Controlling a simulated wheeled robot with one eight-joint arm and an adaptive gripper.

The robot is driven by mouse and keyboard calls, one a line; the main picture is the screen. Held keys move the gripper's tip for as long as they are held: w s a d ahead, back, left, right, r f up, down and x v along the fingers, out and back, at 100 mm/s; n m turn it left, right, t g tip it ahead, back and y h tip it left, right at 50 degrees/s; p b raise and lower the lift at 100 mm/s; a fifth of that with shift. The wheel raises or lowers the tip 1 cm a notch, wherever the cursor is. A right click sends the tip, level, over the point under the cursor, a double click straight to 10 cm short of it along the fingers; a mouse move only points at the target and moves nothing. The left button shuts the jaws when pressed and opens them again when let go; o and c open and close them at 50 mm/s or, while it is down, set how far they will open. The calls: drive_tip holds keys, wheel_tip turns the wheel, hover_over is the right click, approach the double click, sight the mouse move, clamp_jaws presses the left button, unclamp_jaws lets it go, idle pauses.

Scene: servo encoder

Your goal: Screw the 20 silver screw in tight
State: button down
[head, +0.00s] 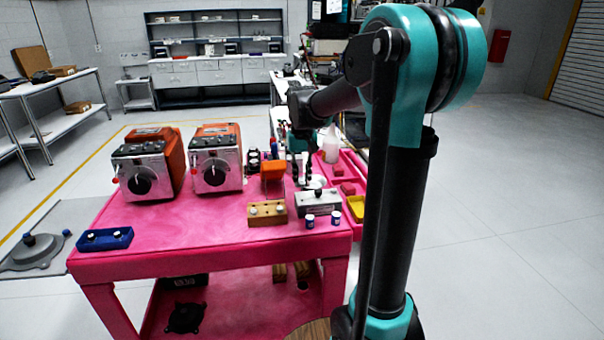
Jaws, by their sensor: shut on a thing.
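My gripper (302,168) points down over the back right of the pink table (200,232). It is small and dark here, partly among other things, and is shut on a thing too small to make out. A silver block (318,208) with a dark knob on top stands in front of and a little right of the gripper. A tan wooden block (268,216) with small silver pieces on top stands left of the silver block. A blue block (105,239) with small round tops lies at the table's front left corner. I cannot read a 20 on any screw.
Two orange machines with silver fronts (143,181) (216,171) stand at the back left. An orange piece (273,170) is just left of my gripper. Two small blue-and-white cylinders (310,221) (336,217) stand near the front right edge. A pink tray (341,163) lies at the right.

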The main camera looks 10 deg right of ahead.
sight(302, 182)
drive_tip(key=shift+f, duration=1.65)
drive_tip(key=shift+f, duration=0.9)
